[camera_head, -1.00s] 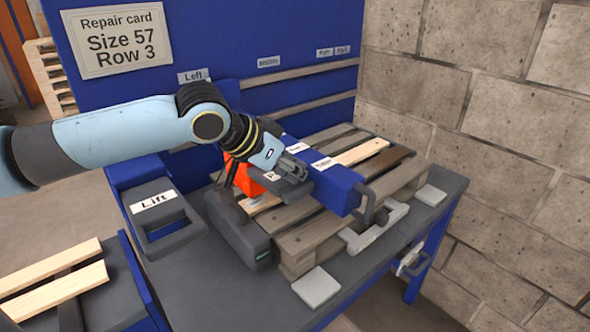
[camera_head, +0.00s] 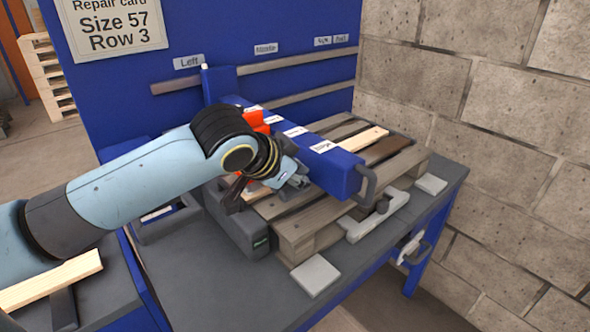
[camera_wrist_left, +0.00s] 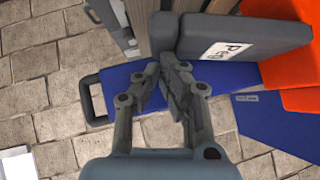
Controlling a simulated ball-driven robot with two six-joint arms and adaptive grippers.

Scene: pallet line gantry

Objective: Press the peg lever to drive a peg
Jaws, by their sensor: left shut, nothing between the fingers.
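The peg lever (camera_wrist_left: 262,38), a dark grey pad with a white "Peg" label, shows in the left wrist view just beyond and right of my left fingertips. In the head view my arm and gripper hide most of it. It sits by the orange carriage (camera_head: 252,120), which also shows at the right of the wrist view (camera_wrist_left: 296,45). My left gripper (camera_head: 296,183) is shut and empty beside the blue gantry beam (camera_head: 342,172). In the wrist view its fingertips (camera_wrist_left: 172,68) are close to the lever's near edge; I cannot tell if they touch. My right gripper is not in view.
A wooden pallet (camera_head: 312,236) lies under the beam on the grey bench (camera_head: 222,285). Grey pads and a clamp bar (camera_head: 372,218) lie in front. A stone wall (camera_head: 510,140) bounds the right. A repair card (camera_head: 112,25) reads Size 57, Row 3.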

